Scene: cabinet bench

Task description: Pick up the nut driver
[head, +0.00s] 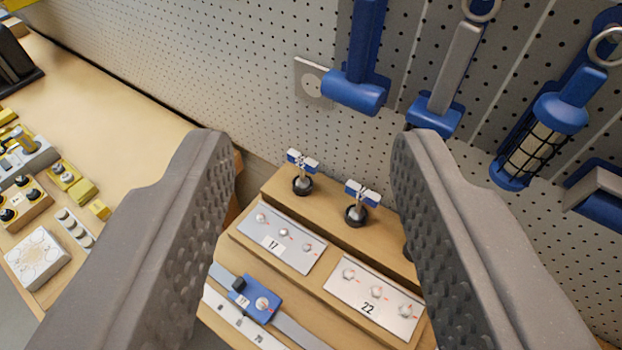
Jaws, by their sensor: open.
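My gripper (312,148) is open and empty, with its two grey textured fingers spread wide at left and right. Between and beyond the fingers, two small tools with blue-and-white T-shaped handles stand upright in dark round holders on a wooden block. One T-handled tool (303,171) is on the left and the other T-handled tool (361,198) is on the right. They look like the nearest match to a nut driver, but I cannot tell which, if either, it is. Neither is touched by my fingers.
A plate marked 17 (280,238), a plate marked 22 (374,296) and a blue clamp-like part (255,302) lie in front. A pegboard (265,60) behind holds a blue tool (355,85), a grey-handled tool (455,70) and a caged lamp (540,135). Bare bench (100,95) lies left.

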